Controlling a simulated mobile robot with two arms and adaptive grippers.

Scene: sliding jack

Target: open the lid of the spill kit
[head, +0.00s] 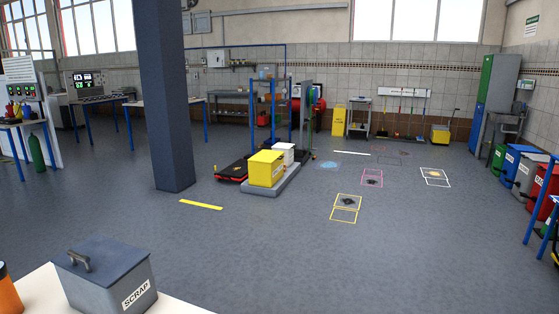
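No box in the head view carries a readable spill kit label. A yellow lidded box (266,169) stands on a low grey platform (289,181) in mid-floor; its lid looks shut and the marking on its front is too small to read. A smaller yellow container (440,135) stands far off at the back wall; I cannot tell which of them is the spill kit. A grey box marked SCRAP (112,285) with a handled blue-grey lid (101,258) is close by at the lower left, lid shut. Neither of my grippers is in view.
A dark blue column (162,100) rises left of the platform. A low black-and-red device (232,170) sits beside the platform. A white table (40,290) fills the near left corner. Coloured bins (523,172) line the right side. Open floor (290,250) lies between.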

